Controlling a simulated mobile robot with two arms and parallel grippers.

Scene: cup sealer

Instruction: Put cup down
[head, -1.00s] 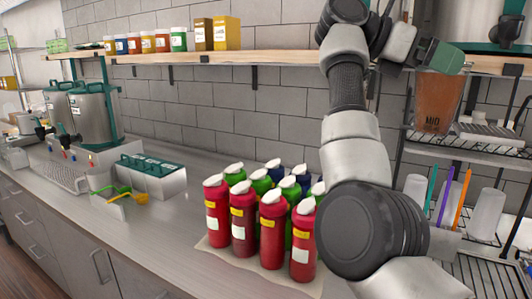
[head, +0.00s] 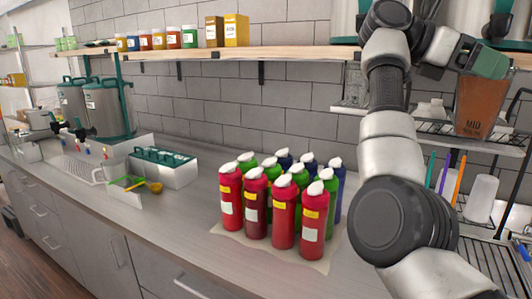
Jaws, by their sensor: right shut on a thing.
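A cup (head: 481,106) with brown contents and the letters "MID" on its side is at the upper right of the head view. It is upright, in front of the wire rack. My right gripper (head: 484,62), green at its end, is shut on the cup near its rim. The fingertips are partly hidden, and I cannot tell whether the cup's base touches the rack shelf behind it. My left gripper is not in view.
Several squeeze bottles (head: 284,212) stand on a mat on the steel counter (head: 185,222). The wire rack (head: 480,140) at right holds clear cups (head: 481,198) and coloured straws. A wooden shelf (head: 290,50) runs along the wall.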

